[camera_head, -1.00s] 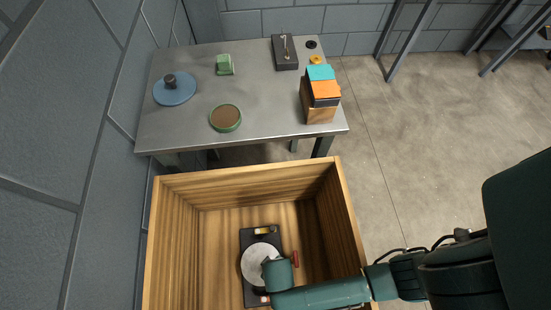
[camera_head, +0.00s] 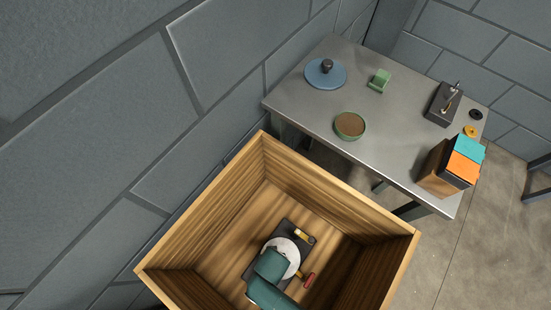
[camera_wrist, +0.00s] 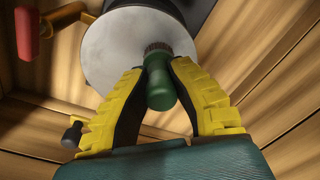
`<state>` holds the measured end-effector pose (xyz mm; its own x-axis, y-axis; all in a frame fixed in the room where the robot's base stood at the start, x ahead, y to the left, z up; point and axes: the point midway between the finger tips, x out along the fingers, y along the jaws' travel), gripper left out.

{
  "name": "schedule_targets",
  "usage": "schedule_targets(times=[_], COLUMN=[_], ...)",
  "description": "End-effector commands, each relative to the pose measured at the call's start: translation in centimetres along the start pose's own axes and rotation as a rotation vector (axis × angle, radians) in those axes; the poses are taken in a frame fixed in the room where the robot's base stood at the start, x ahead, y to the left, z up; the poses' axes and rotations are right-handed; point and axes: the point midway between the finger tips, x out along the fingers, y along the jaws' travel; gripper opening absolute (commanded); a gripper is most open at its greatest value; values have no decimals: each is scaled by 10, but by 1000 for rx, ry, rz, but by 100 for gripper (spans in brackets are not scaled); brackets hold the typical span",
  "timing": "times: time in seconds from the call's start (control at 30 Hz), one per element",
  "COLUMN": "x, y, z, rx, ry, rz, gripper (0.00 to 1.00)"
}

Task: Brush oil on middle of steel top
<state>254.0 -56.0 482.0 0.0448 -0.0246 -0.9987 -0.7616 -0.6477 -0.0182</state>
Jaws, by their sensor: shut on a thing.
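The steel top is a pale round disc (camera_head: 292,249) on a dark device in the wooden crate; it fills the upper middle of the wrist view (camera_wrist: 112,55). My gripper (camera_wrist: 158,80) is shut on a small brush (camera_wrist: 160,92) with a green handle and a dark bristly tip. The tip lies over the disc near its middle; I cannot tell whether it touches. In the head view my teal wrist covers the disc's lower left, and the fingers and brush are hidden.
Wooden crate walls (camera_head: 325,198) surround my gripper. A red handle (camera_head: 309,281) and brass part (camera_head: 305,236) flank the disc.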

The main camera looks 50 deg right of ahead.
Motion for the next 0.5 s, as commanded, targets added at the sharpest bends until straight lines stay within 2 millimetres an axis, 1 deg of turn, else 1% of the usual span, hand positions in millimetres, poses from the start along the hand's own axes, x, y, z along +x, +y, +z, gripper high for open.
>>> schedule_targets(times=[0.33,0.5], x=[2,2], y=[-20,-21], z=[-17,-18], rx=[0,0], ry=[1,0], rz=[-1,0], gripper=[0,0])
